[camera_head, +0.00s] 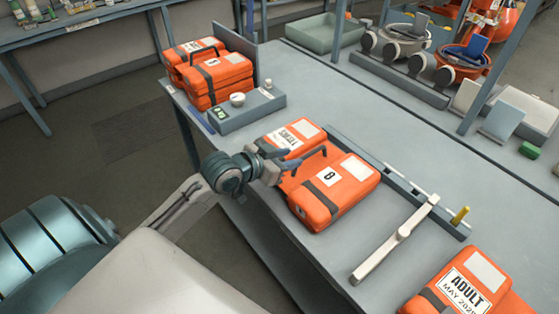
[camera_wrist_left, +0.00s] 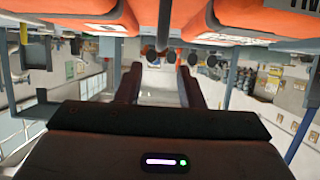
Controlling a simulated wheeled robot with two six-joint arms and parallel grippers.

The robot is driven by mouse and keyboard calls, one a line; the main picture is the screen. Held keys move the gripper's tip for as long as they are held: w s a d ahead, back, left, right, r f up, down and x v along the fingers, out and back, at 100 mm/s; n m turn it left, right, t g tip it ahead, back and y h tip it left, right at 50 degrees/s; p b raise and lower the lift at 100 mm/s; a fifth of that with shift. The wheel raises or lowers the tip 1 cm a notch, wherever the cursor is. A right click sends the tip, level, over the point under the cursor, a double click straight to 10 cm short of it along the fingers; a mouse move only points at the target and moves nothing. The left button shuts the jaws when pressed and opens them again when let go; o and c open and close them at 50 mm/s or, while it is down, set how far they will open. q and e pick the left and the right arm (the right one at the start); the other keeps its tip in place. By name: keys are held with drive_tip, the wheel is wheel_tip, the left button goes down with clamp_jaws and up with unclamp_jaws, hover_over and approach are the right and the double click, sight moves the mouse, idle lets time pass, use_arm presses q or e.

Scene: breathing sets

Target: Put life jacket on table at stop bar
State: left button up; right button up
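An orange life jacket (camera_head: 345,203) with a dark strap and a white label marked 8 lies flat on the grey table (camera_head: 305,270). An orange part labelled SMALL (camera_head: 290,136) lies right behind it; I cannot tell whether the two are joined. A dark bar (camera_head: 345,138) runs along their far right side. My left gripper is over the left side of these orange parts, near a black handle loop (camera_head: 312,154). In the left wrist view its two fingers (camera_wrist_left: 160,85) stand apart with a gap between them, and orange surfaces show at the top. My right gripper is not in view.
Stacked orange jackets (camera_head: 215,80) and a grey control box (camera_head: 247,108) stand at the far left end. A pale lever (camera_head: 395,240) and a yellow peg (camera_head: 460,216) lie right of the jacket. An ADULT jacket (camera_head: 470,285) is at lower right. Masks sit on a rack behind.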

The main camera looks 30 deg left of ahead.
use_arm(q)
drive_tip(key=shift+v, duration=1.45)
